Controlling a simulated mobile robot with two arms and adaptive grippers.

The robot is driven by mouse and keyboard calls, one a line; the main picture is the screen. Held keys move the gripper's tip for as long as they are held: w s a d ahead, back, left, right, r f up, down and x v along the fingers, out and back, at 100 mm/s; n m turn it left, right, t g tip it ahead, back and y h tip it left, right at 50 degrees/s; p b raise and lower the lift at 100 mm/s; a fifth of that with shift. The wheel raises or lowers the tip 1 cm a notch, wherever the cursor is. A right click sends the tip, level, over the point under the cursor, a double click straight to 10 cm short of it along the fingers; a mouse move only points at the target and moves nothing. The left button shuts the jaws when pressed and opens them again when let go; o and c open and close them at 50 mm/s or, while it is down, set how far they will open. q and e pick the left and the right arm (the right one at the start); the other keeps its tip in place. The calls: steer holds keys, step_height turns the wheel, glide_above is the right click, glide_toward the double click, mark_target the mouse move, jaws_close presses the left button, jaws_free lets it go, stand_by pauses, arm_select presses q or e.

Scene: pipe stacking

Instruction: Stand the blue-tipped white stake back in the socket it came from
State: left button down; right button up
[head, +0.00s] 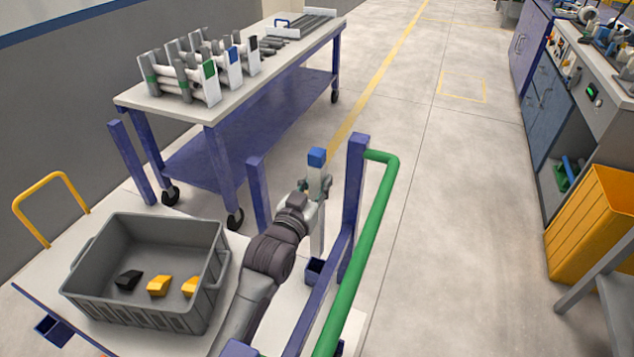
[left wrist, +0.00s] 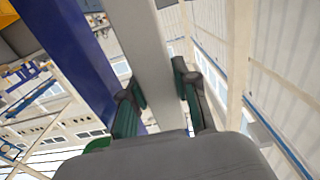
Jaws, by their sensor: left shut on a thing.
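The white stake with a blue tip (head: 316,157) is upright near the cart's green handle. My left gripper (head: 314,189) is shut on it just below the blue tip. In the left wrist view the white shaft (left wrist: 152,50) runs between the two green-padded fingers (left wrist: 160,95). A dark blue square socket (head: 317,271) sits at the cart's edge, close below the stake's lower end. I cannot tell whether the end is above the socket or just inside it. Another blue socket (head: 52,328) is at the cart's left corner. My right gripper is not in view.
Blue posts (head: 354,200) and the green handle (head: 362,265) stand close beside the stake. A grey bin (head: 145,235) with black and yellow pieces is on the cart. A table with racks (head: 160,100) stands behind. The floor to the right is clear up to a yellow bin (head: 590,235).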

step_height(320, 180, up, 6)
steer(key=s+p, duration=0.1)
steer(key=p, duration=0.5)
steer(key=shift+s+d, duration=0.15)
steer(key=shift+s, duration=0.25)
